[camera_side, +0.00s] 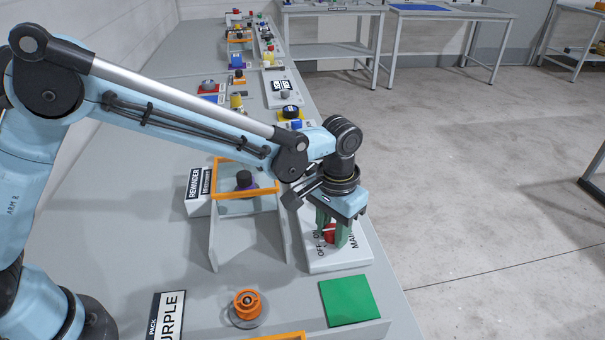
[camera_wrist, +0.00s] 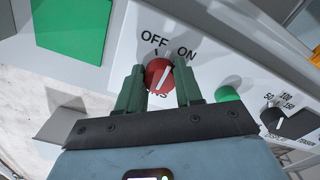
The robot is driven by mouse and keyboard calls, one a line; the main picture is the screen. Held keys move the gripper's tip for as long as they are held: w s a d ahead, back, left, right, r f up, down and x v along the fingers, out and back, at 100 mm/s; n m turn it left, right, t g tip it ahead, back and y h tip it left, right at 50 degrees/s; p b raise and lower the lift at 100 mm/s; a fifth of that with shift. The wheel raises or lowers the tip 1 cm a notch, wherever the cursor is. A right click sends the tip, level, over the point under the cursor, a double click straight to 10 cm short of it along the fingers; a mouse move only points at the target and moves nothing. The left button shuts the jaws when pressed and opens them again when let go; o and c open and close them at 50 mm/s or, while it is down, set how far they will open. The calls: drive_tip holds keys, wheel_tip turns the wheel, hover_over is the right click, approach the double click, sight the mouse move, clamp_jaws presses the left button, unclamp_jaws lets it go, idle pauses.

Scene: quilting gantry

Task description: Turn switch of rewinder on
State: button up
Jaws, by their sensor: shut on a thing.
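A red rotary switch knob (camera_wrist: 158,76) with a white pointer line sits on a white panel (camera_wrist: 215,50) between the labels OFF and ON. The pointer tilts up and to the right, toward the ON side; I cannot tell whether it lines up exactly with ON. My gripper (camera_wrist: 160,83) is shut on the knob, one green finger on each side. The side view shows my gripper (camera_side: 334,228) reaching down over the same panel (camera_side: 345,262), with the red knob (camera_side: 328,234) partly hidden by the fingers.
A green button (camera_wrist: 227,94) and a black dial (camera_wrist: 290,122) are on the panel to the right in the wrist view. A green square (camera_side: 349,301) and an orange knob (camera_side: 247,303) are in front. An orange-edged holder (camera_side: 245,191) stands left of my gripper.

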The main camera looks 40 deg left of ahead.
sight(331, 229)
drive_tip(key=m, duration=0.5)
drive_tip(key=shift+m, duration=0.4)
idle(0.3)
drive_tip(key=o, duration=1)
drive_tip(key=shift+o, duration=0.2)
drive_tip(key=shift+r, duration=0.1)
wheel_tip(331, 229, up, 12)
drive_tip(key=shift+a, duration=0.15)
